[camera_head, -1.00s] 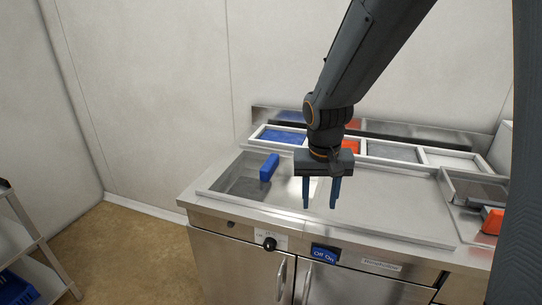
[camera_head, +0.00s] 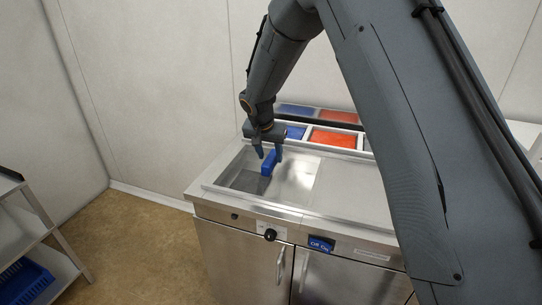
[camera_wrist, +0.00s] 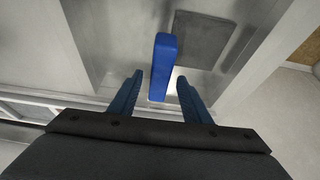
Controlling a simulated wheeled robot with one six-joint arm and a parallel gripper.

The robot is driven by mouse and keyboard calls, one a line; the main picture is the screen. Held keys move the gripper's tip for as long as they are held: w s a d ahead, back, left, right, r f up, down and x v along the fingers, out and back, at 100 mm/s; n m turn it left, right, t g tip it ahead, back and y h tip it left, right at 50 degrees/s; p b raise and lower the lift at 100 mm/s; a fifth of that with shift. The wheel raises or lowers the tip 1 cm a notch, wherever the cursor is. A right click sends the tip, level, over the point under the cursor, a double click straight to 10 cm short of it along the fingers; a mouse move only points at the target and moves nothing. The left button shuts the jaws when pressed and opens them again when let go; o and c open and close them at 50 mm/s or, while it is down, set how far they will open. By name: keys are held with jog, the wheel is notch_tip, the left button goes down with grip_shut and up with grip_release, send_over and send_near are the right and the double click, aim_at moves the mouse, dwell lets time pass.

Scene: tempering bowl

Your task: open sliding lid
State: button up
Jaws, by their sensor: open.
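A blue upright handle (camera_head: 269,164) stands at the left, open-looking section of the steel counter; it also shows in the wrist view (camera_wrist: 163,55). I cannot tell whether it is fixed to a clear sliding lid or to something else. A flat steel panel (camera_head: 352,188) covers the counter to its right. My gripper (camera_head: 268,153) is open at the handle's upper end. In the wrist view its two blue fingers (camera_wrist: 160,82) lie on either side of the handle, with gaps visible on both sides.
Food pans with blue (camera_head: 295,131) and red (camera_head: 333,138) contents line the counter's back. A black knob (camera_head: 270,235) and a blue Off/On switch (camera_head: 320,244) are on the front. A shelf rack (camera_head: 28,235) with a blue crate stands at left.

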jog(key=shift+x, duration=1.1)
grip_shut()
